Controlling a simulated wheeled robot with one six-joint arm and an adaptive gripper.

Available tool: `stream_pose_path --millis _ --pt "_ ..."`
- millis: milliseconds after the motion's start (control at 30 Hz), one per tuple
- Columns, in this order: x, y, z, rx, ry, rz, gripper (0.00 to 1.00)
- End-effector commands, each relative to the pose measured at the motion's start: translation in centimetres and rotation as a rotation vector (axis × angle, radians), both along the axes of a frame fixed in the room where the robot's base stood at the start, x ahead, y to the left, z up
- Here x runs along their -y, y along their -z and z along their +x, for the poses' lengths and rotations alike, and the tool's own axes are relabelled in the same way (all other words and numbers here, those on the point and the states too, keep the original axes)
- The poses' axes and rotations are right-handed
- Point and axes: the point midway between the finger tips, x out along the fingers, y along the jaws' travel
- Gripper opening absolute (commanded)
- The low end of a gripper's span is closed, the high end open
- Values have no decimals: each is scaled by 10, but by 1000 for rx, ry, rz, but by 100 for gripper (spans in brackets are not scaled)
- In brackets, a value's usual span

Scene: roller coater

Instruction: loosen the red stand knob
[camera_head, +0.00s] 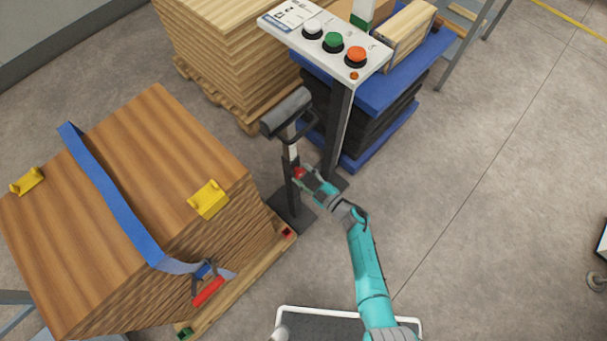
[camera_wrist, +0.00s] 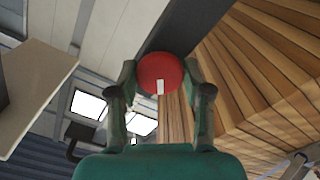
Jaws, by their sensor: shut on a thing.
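The red stand knob (camera_head: 299,173) is on the side of a dark upright stand (camera_head: 292,197) in the head view. In the wrist view the knob (camera_wrist: 160,72) is a round red disc with a white mark pointing toward the bottom of the picture. My gripper (camera_head: 307,177) reaches it from the right. In the wrist view the two fingers of my gripper (camera_wrist: 160,82) close on the knob from both sides. The stand bears a dark grey roller head (camera_head: 287,112) at its top.
A strapped wood stack (camera_head: 150,140) on a pallet stands left of the stand. A control panel (camera_head: 325,42) with white, green and orange buttons is on a post (camera_head: 338,130) just behind. A blue lift table (camera_head: 408,70) stands behind. Floor (camera_head: 470,180) at right is clear.

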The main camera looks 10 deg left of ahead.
Motion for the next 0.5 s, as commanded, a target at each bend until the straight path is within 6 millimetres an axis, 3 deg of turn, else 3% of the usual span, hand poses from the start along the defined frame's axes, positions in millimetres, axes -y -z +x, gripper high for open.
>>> stream_pose_path --millis 500 --pt "0 0 0 387 -1 -301 14"
